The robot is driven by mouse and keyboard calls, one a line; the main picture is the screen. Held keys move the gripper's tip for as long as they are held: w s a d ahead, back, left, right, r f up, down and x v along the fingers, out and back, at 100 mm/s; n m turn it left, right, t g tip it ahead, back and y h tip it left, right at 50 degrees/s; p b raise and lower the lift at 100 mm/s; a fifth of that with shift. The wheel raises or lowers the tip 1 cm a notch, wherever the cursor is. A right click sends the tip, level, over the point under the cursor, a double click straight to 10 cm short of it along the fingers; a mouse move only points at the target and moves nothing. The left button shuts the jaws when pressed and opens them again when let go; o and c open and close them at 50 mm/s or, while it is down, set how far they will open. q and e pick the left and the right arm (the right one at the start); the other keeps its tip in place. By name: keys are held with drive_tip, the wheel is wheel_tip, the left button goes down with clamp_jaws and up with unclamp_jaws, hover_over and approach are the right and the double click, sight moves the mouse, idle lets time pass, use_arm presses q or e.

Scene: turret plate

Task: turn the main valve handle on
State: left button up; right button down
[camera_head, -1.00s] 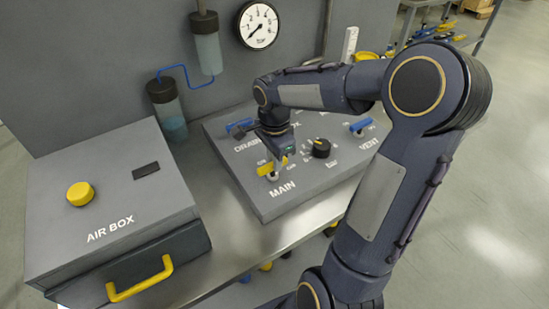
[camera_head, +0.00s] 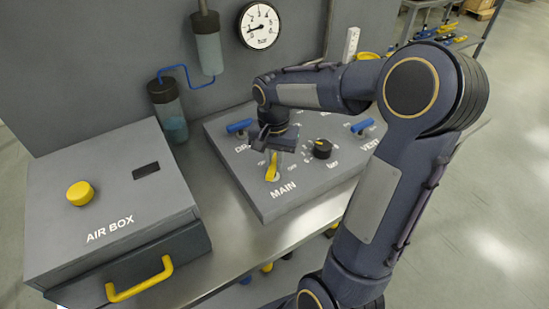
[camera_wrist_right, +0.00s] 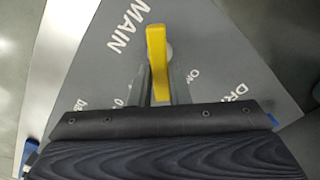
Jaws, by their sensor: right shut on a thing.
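The yellow MAIN valve handle (camera_head: 272,167) is on the front part of the grey valve panel (camera_head: 265,208), above the white MAIN label. In the head view it points along the line running away from the label. My right gripper (camera_head: 273,172) comes down over the handle and is shut on it. In the right wrist view the yellow handle (camera_wrist_right: 157,55) shows between the two fingers (camera_wrist_right: 160,88), with its outer end sticking out past them. An ON mark (camera_wrist_right: 194,75) shows beside it. My left gripper is in neither view.
Blue handles marked DRAIN (camera_head: 239,126) and VENT (camera_head: 362,125) and a black knob (camera_head: 322,149) sit on the same panel. The air box (camera_head: 110,235), with a yellow button (camera_head: 80,193) and yellow drawer pull, stands left. A pressure gauge (camera_head: 259,26) hangs behind.

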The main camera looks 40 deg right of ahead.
sight(272, 163)
drive_tip(key=n, duration=0.4)
drive_tip(key=shift+w+a+n, duration=0.1)
drive_tip(key=shift+w+n, duration=0.05)
drive_tip(key=shift+n, duration=0.15)
drive_tip(key=shift+a+n, duration=0.1)
drive_tip(key=shift+n, duration=2.2)
drive_tip(key=c, duration=1.4)
unclamp_jaws()
drive_tip(key=shift+o, duration=0.2)
wheel_tip(272, 163, up, 8)
drive_tip(key=shift+f, duration=0.1)
